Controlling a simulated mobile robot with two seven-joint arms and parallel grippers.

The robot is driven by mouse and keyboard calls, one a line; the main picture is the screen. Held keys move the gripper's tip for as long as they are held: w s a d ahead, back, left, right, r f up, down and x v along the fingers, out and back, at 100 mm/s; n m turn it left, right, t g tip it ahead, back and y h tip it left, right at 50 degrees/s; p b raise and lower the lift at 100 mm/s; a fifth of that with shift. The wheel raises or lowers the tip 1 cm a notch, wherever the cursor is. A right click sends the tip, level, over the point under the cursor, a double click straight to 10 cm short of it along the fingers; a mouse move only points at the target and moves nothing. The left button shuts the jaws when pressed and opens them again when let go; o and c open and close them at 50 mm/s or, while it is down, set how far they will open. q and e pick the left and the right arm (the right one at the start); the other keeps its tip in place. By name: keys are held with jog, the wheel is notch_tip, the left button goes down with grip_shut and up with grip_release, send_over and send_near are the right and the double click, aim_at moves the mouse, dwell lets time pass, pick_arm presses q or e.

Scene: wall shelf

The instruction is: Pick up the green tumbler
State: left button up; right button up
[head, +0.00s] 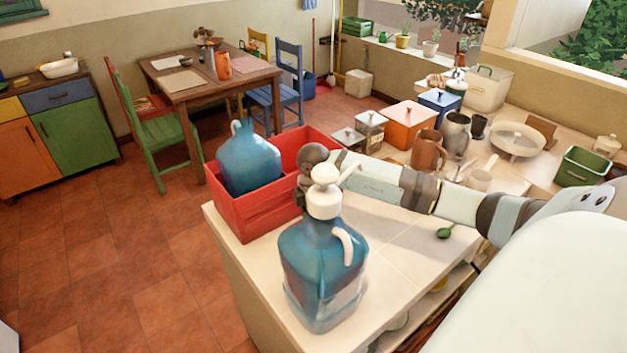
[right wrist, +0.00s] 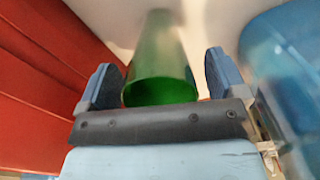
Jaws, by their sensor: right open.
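The green tumbler (right wrist: 160,65) shows in the right wrist view, its open mouth towards me and its body narrowing away onto a pale surface. My right gripper (right wrist: 162,78) is open, with one blue finger on each side of the tumbler's rim. Gaps show between the fingers and the tumbler, and nothing is gripped. In the head view the tumbler and my right fingers are hidden behind the blue jug and my arm. My left gripper is in neither view.
A red crate (head: 238,223) holding a blue jug (head: 248,165) stands left of my right wrist; its wall is close in the wrist view (right wrist: 40,80). A blue jug with a white pump (head: 320,265) stands at the front.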

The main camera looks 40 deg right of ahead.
jog(key=c, duration=1.1)
jog(key=shift+r, duration=0.1)
